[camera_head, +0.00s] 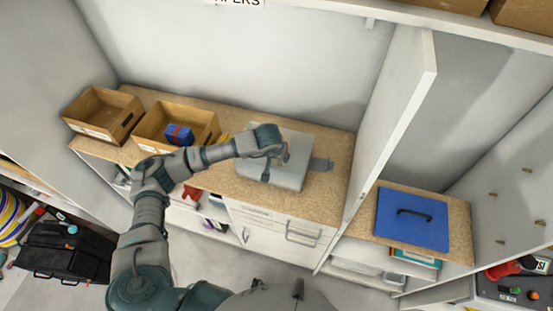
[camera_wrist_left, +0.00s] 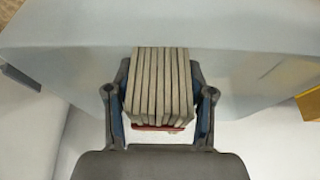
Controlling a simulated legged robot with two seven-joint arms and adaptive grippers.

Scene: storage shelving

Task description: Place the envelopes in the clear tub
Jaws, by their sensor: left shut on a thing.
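The envelopes (camera_wrist_left: 160,82) are a thick stack of tan-grey sheets with a red edge below, seen in the left wrist view. My left gripper (camera_wrist_left: 161,98) is shut on the stack, one finger at each side. The pale, see-through tub (camera_head: 290,180) stands on the wooden counter. My left gripper (camera_head: 276,163) is over the tub in the head view. The tub also fills the background behind the stack in the left wrist view (camera_wrist_left: 60,45). Whether the envelopes are above the rim or inside I cannot tell. My right gripper is not in view.
A white upright panel (camera_head: 395,110) rises right of the tub. A blue case (camera_head: 412,219) lies beyond it. A little counter is free around the tub.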

